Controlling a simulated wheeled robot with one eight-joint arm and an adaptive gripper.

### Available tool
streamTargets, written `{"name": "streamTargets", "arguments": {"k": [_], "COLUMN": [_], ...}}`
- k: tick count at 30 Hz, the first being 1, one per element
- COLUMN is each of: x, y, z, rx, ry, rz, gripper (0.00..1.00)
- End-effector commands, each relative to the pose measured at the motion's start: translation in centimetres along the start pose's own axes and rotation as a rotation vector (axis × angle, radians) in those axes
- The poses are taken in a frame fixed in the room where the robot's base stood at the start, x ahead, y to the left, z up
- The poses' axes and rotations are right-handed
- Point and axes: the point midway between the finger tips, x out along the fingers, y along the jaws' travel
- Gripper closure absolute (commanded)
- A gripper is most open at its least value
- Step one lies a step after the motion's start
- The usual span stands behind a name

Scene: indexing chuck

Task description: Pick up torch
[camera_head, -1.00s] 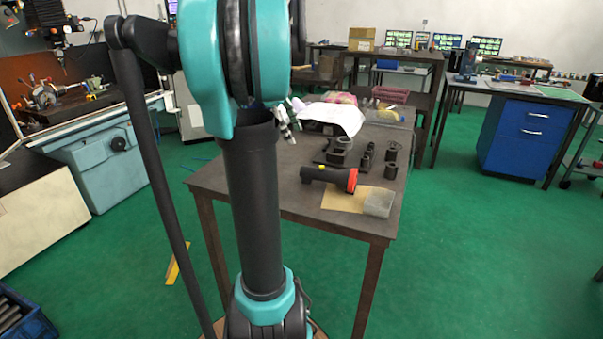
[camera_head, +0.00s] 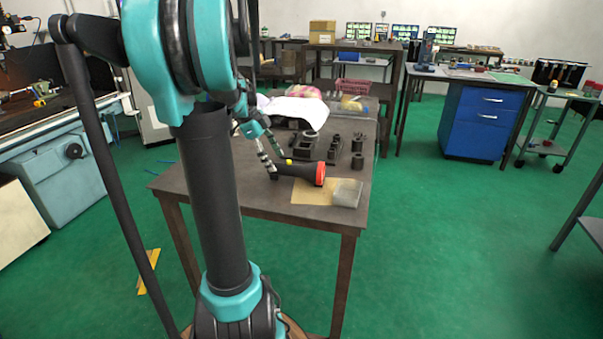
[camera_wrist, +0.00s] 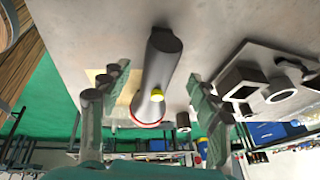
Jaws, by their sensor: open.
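The torch (camera_head: 302,172) is black with a red ring at its head and a yellow button. It lies on its side on the dark table (camera_head: 250,200), beside a tan sheet. My gripper (camera_head: 276,162) is open at the torch's handle end in the head view. In the wrist view the torch (camera_wrist: 158,75) shows between the two spread fingers of my gripper (camera_wrist: 152,100), with its red-rimmed head toward the palm. No grip on it shows. My arm hides part of the table's left side.
Several dark metal parts (camera_head: 308,145) stand on the table behind the torch. A clear box (camera_head: 347,193) sits on the tan sheet (camera_head: 308,196) at the front right. A white cloth (camera_head: 295,110) lies farther back. Green floor is open right of the table.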

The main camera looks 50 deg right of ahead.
Motion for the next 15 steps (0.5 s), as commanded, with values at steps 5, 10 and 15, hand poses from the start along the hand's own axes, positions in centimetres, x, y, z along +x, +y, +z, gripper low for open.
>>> {"name": "streamTargets", "arguments": {"k": [5,10,15], "x": [2.0,4.3,5.2], "y": [0.0,0.0,0.1], "z": [0.1,0.1,0.1], "rx": [0.002,0.001,0.0], "ry": [0.0,0.0,0.0], "rz": [0.0,0.001,0.0], "gripper": [0.38,0.38,0.38]}}
